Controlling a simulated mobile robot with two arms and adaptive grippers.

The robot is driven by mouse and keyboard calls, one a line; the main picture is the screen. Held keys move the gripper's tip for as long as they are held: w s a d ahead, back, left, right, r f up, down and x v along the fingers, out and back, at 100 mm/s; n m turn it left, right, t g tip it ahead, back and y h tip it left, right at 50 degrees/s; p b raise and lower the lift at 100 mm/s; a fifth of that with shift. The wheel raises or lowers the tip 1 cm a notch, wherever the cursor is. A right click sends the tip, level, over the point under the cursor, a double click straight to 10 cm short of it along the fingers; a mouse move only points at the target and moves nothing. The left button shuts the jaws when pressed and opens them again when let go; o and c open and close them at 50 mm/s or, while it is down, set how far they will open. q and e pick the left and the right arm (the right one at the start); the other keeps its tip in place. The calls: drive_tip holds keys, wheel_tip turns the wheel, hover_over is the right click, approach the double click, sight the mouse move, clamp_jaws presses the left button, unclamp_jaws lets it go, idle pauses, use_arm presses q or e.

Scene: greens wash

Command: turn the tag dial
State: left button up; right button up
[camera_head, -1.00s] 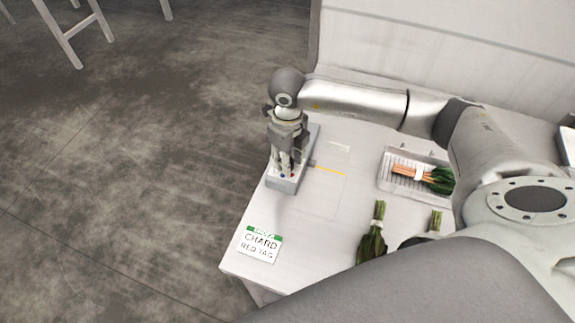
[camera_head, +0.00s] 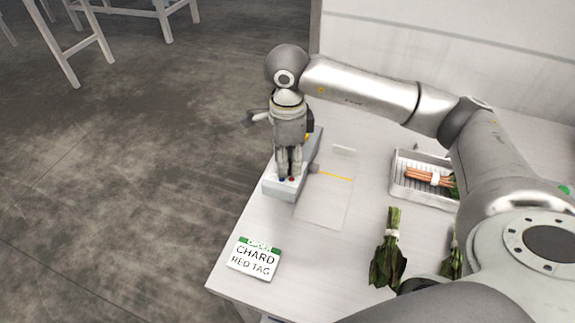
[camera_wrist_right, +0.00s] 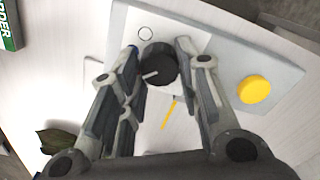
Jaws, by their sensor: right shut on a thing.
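The tag dial (camera_wrist_right: 160,70) is a round black knob with a pale pointer line, on a grey-white box (camera_head: 275,190) at the table's left edge. In the right wrist view the pointer line points toward the lower left. My right gripper (camera_head: 289,176) reaches down onto the box from above. In the wrist view its two fingers (camera_wrist_right: 158,52) are closed on opposite sides of the dial. In the head view the fingers hide the dial; small blue and red marks show by the fingertips. My left gripper is not seen.
A yellow button (camera_wrist_right: 254,90) is on the same box. An order card (camera_head: 254,259) reads "CHARD RED TAG". Leafy bunches (camera_head: 388,255) lie on the table at the front right. A wire-lined tray (camera_head: 398,187) holds a bunch with orange stalks. A yellow line marks the clear table between.

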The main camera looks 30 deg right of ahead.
drive_tip(key=shift+n+b, duration=0.35)
drive_tip(key=shift+n, duration=0.15)
drive_tip(key=shift+r, duration=0.1)
drive_tip(key=shift+w, duration=0.1)
drive_tip(key=o, duration=1)
wheel_tip(320, 180, up, 12)
drive_tip(key=shift+f, duration=0.1)
idle(0.4)
